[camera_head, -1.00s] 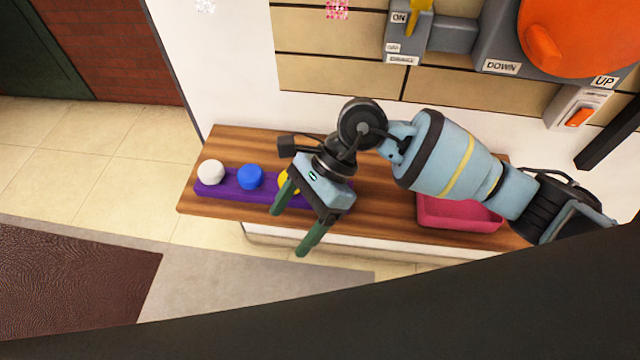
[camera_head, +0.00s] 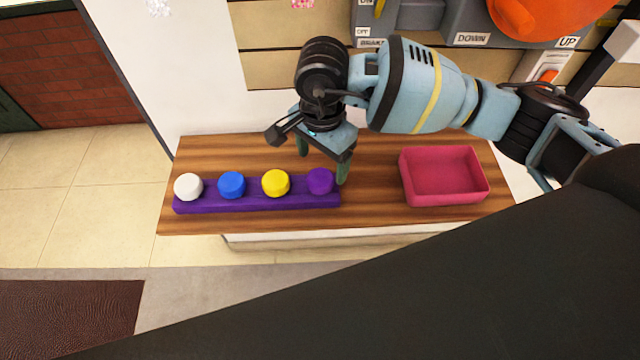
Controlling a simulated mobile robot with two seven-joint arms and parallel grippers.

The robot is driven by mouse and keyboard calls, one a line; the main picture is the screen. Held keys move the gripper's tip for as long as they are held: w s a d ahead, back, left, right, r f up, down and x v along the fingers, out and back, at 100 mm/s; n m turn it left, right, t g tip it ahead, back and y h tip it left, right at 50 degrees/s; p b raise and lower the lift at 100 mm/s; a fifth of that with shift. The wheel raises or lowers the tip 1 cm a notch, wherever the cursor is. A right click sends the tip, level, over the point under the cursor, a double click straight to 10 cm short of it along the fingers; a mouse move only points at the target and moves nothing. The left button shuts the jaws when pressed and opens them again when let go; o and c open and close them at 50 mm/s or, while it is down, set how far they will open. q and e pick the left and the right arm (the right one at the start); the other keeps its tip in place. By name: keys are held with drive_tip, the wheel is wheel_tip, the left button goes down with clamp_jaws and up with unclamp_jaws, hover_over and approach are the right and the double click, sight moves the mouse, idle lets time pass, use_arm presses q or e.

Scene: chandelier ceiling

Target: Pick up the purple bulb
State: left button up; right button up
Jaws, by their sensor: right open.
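The purple bulb (camera_head: 320,181) sits at the right end of a long purple holder (camera_head: 258,203) on the wooden table. A yellow bulb (camera_head: 276,183), a blue bulb (camera_head: 231,185) and a white bulb (camera_head: 188,186) stand to its left in the same holder. My right gripper (camera_head: 323,165) is open and points down just behind and above the purple bulb. One green finger is to the bulb's upper left, the other at its right edge. I cannot tell whether a finger touches it. My left gripper is not in view.
A pink open tray (camera_head: 407,190) stands empty on the right of the wooden table (camera_head: 375,205). A wall with a grey lever panel (camera_head: 465,22) and an orange part (camera_head: 545,15) is behind. The table between holder and tray is clear.

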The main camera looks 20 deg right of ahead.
sight(320, 177)
drive_tip(key=shift+a+f, duration=0.15)
drive_tip(key=shift+f, duration=2.45)
drive_tip(key=c, duration=1.1)
